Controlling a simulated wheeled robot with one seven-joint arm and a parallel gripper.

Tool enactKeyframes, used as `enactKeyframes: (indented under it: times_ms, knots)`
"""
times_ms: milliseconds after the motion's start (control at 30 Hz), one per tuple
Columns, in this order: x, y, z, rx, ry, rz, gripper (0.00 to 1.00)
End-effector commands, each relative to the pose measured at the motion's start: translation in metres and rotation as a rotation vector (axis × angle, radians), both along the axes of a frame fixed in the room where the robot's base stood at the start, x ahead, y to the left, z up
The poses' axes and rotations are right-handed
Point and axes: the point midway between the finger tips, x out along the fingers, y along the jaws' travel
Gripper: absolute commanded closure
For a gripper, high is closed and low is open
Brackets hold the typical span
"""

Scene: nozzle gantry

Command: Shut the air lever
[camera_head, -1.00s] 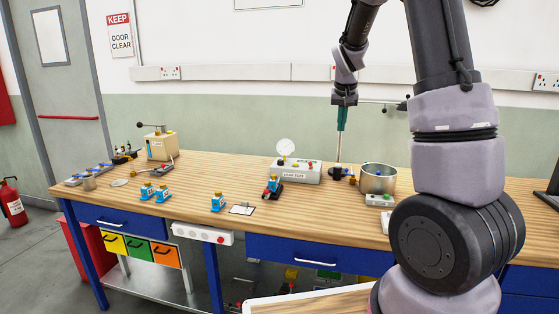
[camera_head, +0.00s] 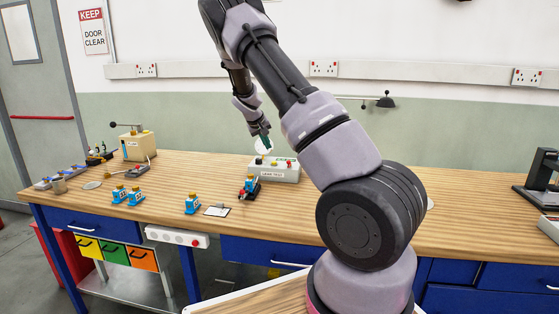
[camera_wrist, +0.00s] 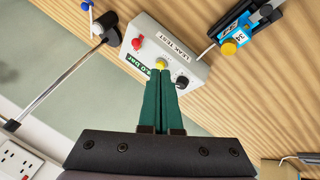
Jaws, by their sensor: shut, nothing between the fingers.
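A pale box labelled LEAK TEST (camera_head: 276,172) stands on the bench; it also shows in the wrist view (camera_wrist: 170,40). No label I can read says which part is the air lever. My gripper (camera_wrist: 165,73), with green fingers, is shut and empty. Its tips appear at the yellow knob in the wrist view; I cannot tell whether they touch.
A blue part in a clamp (camera_head: 250,185) stands just in front of the box. Other blue parts (camera_head: 192,204) and a white card (camera_head: 217,211) lie to the left.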

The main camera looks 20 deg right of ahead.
Motion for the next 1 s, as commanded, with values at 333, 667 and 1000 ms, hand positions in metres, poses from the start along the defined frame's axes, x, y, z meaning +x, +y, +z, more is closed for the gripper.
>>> enactKeyframes:
  times_ms: [333,667,1000]
  knots:
    - [0.009,-0.014,-0.024,-0.001,0.004,-0.002,1.00]
    - [0.034,-0.044,-0.083,0.001,0.002,-0.002,1.00]
    - [0.035,-0.080,-0.090,0.002,0.000,-0.002,1.00]
